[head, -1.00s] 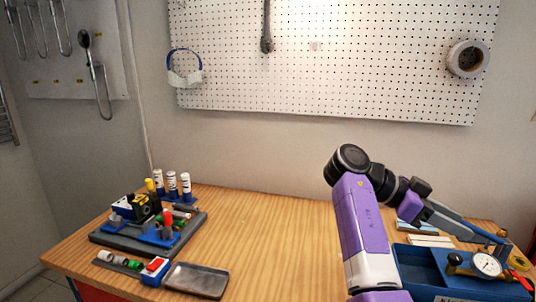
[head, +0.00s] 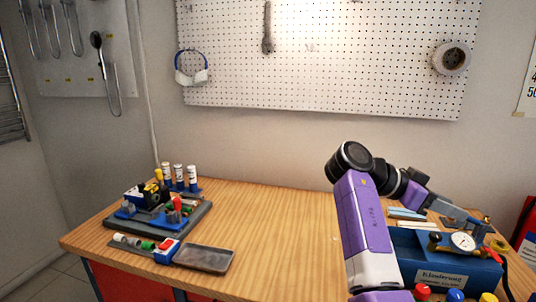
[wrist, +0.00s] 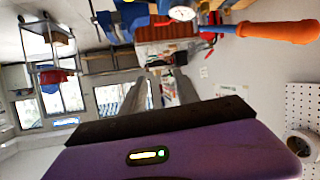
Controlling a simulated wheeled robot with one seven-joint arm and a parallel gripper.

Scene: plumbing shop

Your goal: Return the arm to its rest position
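My arm rises at the right of the head view and bends over to the right, with its far part above the blue box (head: 415,268). My gripper shows in the wrist view (wrist: 160,78) as two grey fingers with a gap between them. It looks open, and I see nothing held in it. In the head view the fingers are hard to make out against the things behind the arm.
The wooden bench (head: 270,225) is clear in its middle. A grey tray (head: 204,258) and a fixture board (head: 190,222) with small parts stand at left. A dial gauge (head: 463,241) is at the blue box. Coloured knobs (head: 454,295) show at the bottom right.

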